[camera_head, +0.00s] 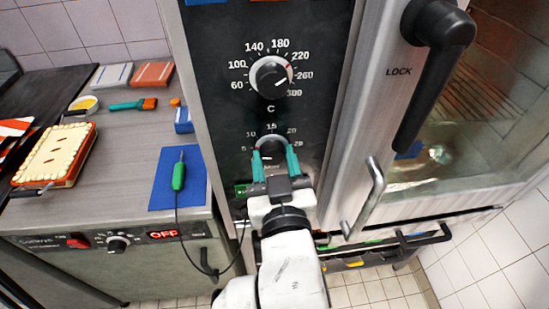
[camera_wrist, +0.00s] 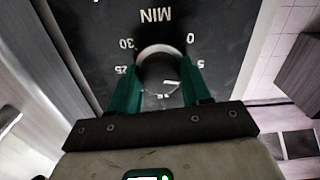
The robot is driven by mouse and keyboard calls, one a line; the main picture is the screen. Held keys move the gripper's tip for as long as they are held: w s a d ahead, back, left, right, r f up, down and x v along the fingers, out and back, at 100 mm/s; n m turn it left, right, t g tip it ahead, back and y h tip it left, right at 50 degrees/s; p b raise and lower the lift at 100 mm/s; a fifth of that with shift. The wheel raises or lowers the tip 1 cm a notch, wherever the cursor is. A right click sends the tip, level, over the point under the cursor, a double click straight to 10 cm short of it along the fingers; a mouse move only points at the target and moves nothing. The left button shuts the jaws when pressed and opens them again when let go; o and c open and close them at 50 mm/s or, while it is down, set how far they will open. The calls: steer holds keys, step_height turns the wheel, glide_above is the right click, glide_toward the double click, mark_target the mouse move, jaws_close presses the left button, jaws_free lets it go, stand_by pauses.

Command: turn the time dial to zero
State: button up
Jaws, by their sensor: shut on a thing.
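The time dial (camera_head: 269,141) is a round dark knob with a pale rim on the black oven panel, below the temperature dial. In the wrist view the dial (camera_wrist: 158,70) appears upside down, with MIN above it, 0 at upper right and 30 at upper left. A short white mark shows at the knob's lower right there, away from the 0. My gripper (camera_head: 273,151) has its two teal fingers on either side of the knob, shut on it. The fingers hide part of the dial's sides and some scale numbers.
The temperature dial (camera_head: 271,77) sits just above. The oven door's black handle (camera_head: 433,70) and a metal lever handle (camera_head: 372,196) stand out to the right. A counter (camera_head: 120,180) at left holds a blue mat (camera_head: 162,195), a green probe (camera_head: 178,176) and a pie (camera_head: 55,155).

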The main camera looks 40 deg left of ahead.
steer(key=n+p, duration=0.3)
steer(key=n, duration=0.4)
steer(key=shift+d+r, duration=0.1)
steer(key=shift+r, duration=0.05)
steer(key=n+p, duration=0.2)
steer(key=n, duration=0.2)
steer(key=shift+n+p, duration=0.3)
steer(key=o, duration=1.1)
steer(key=shift+c, duration=0.2)
steer(key=b+v, duration=0.1)
steer(key=v, duration=0.9)
steer(key=shift+s+d, duration=0.2)
steer(key=shift+d, duration=0.1)
